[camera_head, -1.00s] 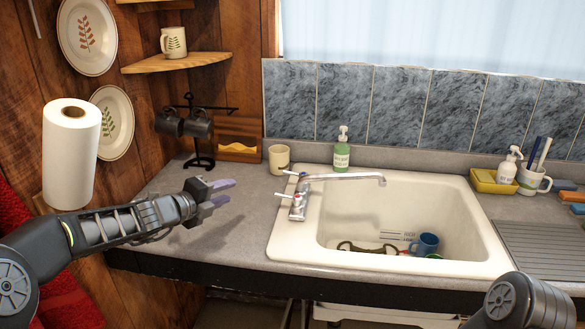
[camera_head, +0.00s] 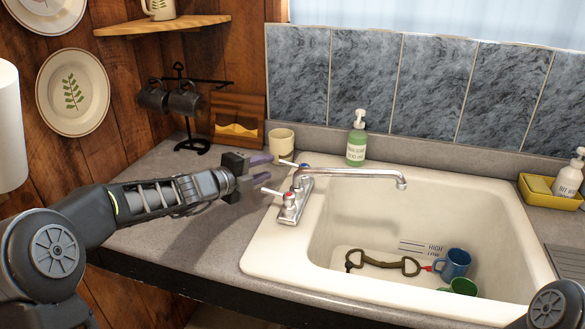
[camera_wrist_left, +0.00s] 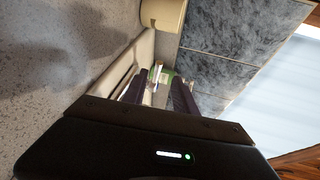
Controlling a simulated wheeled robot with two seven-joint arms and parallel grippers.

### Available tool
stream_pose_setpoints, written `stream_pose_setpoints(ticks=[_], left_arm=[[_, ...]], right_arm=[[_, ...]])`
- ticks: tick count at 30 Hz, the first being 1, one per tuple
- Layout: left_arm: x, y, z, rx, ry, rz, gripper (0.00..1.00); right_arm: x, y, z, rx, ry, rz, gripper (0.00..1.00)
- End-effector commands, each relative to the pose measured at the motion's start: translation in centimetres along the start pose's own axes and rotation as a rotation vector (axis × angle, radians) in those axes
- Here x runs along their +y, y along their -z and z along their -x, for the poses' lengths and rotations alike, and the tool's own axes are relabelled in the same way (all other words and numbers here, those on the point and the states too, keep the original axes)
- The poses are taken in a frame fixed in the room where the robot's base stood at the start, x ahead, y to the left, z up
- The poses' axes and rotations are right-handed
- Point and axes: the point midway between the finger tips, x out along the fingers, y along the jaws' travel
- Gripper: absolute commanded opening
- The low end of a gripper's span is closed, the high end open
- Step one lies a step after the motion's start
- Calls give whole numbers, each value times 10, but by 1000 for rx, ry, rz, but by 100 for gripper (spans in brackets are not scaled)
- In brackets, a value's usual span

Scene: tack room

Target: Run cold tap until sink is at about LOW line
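The cream sink (camera_head: 262,249) has a chrome tap with its spout (camera_head: 355,172) over the basin; no stream shows below it. The far handle (camera_head: 287,163) is by a blue mark, the near handle (camera_head: 272,191) by a red mark. The HIGH and LOW lines (camera_head: 425,249) are on the basin's inner wall; I see no clear water surface. My left gripper (camera_head: 263,168) is open, its fingers pointing at the tap, close to the blue-marked handle; contact cannot be told. Its fingers also show in the left wrist view (camera_wrist_left: 158,95). My right gripper is out of view.
In the basin lie a brownish bit (camera_head: 383,264), a blue mug (camera_head: 455,264) and a green cup (camera_head: 461,286). A beige cup (camera_head: 282,145) and green soap bottle (camera_head: 357,140) stand behind the tap. A mug rack (camera_head: 187,110) stands at the back left. The left counter is clear.

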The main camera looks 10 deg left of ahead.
Motion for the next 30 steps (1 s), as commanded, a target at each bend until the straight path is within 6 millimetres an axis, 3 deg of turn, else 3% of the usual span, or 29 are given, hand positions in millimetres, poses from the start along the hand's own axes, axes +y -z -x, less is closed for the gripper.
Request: stream_pose_setpoints(ticks=[1,16,30], left_arm=[[6,0,-2,0,0,0,34],[4,1,-7,2,0,-1,34],[4,1,-71,2,0,-1,34]], right_arm=[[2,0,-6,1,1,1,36],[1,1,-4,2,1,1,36],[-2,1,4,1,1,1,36]])
